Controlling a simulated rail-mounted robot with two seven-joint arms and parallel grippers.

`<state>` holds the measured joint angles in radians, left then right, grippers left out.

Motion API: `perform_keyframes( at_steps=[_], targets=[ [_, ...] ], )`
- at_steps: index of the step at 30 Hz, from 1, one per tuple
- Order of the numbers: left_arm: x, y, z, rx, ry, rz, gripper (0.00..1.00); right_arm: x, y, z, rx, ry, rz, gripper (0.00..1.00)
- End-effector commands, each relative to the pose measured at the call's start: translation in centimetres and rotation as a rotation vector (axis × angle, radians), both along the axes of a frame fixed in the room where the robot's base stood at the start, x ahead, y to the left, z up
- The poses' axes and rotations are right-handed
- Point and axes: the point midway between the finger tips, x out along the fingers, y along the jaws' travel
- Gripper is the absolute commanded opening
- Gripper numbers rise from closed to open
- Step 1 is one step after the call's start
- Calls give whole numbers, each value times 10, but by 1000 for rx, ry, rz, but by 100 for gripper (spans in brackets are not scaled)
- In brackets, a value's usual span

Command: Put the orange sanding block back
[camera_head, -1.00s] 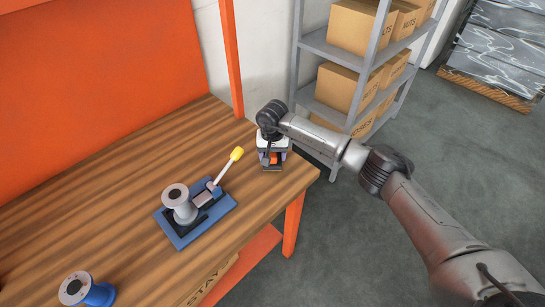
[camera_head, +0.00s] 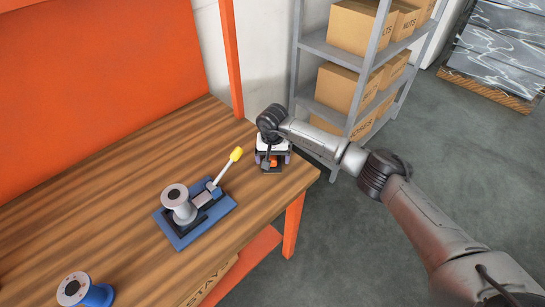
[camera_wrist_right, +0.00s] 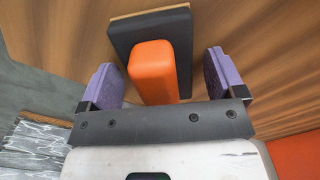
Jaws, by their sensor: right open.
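The orange sanding block (camera_head: 273,162) is at the right end of the wooden bench (camera_head: 120,160), below my right gripper (camera_head: 272,158). In the right wrist view, its orange grip (camera_wrist_right: 153,75) sits on a black pad (camera_wrist_right: 182,45) with a thin tan edge. My right gripper (camera_wrist_right: 165,72) is open there. Its purple fingers stand on either side of the orange grip, with gaps on both sides. In the head view, my gripper and wrist partly cover the block. My left gripper is not in view.
A blue-based dispenser frame (camera_head: 222,217) with a grey spool (camera_head: 176,198) and yellow-tipped rod (camera_head: 236,154) stands left of the block. A blue spool (camera_head: 90,291) is nearer the front. Shelving with cartons (camera_head: 345,85) stands beyond the bench. Bare wood surrounds the dispenser frame.

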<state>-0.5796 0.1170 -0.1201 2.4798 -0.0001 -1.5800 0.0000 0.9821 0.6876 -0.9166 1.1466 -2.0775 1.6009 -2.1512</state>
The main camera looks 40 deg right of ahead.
Motion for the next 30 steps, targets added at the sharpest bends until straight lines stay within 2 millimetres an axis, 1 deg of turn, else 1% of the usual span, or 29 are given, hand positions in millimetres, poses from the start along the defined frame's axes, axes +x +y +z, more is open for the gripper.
perform_keyframes(
  at_steps=[3, 5, 8, 15, 21, 25, 30],
  targets=[
    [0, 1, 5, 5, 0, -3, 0, 0, 0, 6, 1, -1, 0, 89],
    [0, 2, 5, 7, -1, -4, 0, 0, 0, 12, 0, -2, 1, 89],
    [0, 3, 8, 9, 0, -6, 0, 1, 0, 29, 0, -4, 0, 89],
    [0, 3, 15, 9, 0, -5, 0, 1, 0, 75, -1, -3, 1, 89],
    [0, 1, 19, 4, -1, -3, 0, 0, 0, 104, -1, -2, 0, 89],
    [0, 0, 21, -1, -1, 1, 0, 0, 0, 116, 0, -1, 0, 89],
    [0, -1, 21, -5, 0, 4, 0, 0, 0, 123, -1, 1, 0, 89]
  ],
)
